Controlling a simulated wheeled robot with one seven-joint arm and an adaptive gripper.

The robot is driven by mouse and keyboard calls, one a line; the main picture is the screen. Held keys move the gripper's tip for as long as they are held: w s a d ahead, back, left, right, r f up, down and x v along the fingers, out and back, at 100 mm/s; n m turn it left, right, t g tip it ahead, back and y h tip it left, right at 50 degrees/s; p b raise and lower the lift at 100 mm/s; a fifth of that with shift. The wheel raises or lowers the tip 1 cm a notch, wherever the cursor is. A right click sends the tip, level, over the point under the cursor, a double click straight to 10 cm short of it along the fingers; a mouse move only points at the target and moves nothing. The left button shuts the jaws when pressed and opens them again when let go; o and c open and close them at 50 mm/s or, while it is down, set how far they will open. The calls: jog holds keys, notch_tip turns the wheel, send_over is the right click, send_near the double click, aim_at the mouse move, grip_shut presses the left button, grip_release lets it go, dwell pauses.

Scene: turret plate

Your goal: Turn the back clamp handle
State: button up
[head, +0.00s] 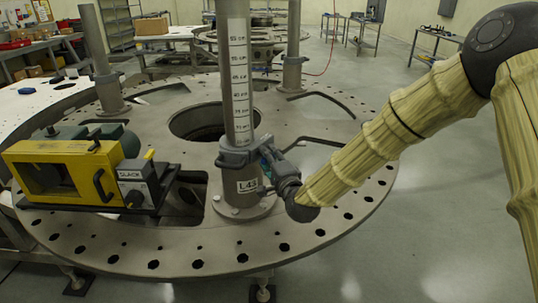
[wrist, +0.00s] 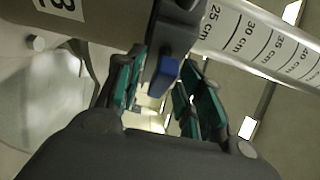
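A grey clamp (head: 238,155) sits around a tall grey post (head: 237,70) with a white scale strip, just above its "L43" label. My gripper (head: 268,160) is at the right side of this clamp. In the wrist view, a dark clamp handle with a blue end (wrist: 164,76) points toward my palm. My gripper's teal-padded fingers (wrist: 160,95) are apart, one on each side of the handle, with the blue end between them. Small gaps seem to show beside it; contact is not clear. The head view hides most of the handle behind my gripper.
The post stands on a large round plate (head: 130,235) with slots and holes. A yellow box-shaped device (head: 65,165) sits left of the post. Other posts (head: 293,45) rise farther back. Floor (head: 440,180) to the right is clear.

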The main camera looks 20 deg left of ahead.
jog(key=shift+w+a, duration=0.15)
jog(key=shift+w, duration=0.1)
grip_shut()
